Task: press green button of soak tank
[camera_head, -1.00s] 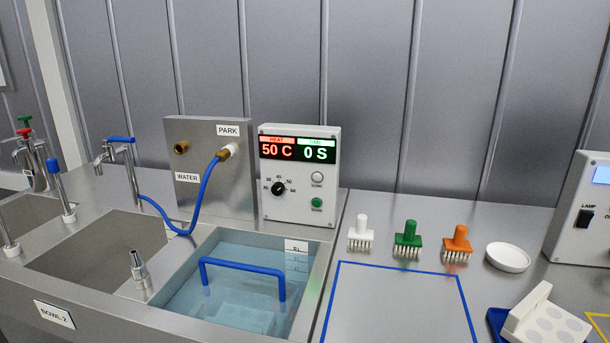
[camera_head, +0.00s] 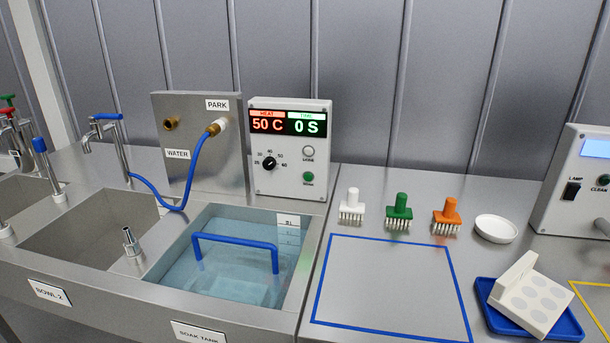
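The soak tank (camera_head: 305,262) is a steel basin filled with clear bluish water, with a blue handle (camera_head: 235,241) arching over the water. Its control box (camera_head: 291,190) stands behind it and reads HEAT 50 C and TIME 0 S. The green button (camera_head: 307,177) is on the lower right of the box front, below a pale button (camera_head: 308,152). A black dial (camera_head: 269,163) sits to their left. Nothing covers the green button. Neither of my grippers shows in the head view.
A steel WATER/PARK panel (camera_head: 205,135) with a blue hose stands left of the box. White (camera_head: 352,208), green (camera_head: 399,213) and orange (camera_head: 447,217) brushes, a white dish (camera_head: 495,228) and a blue tray (camera_head: 567,327) are right. The blue-outlined area (camera_head: 388,285) is empty.

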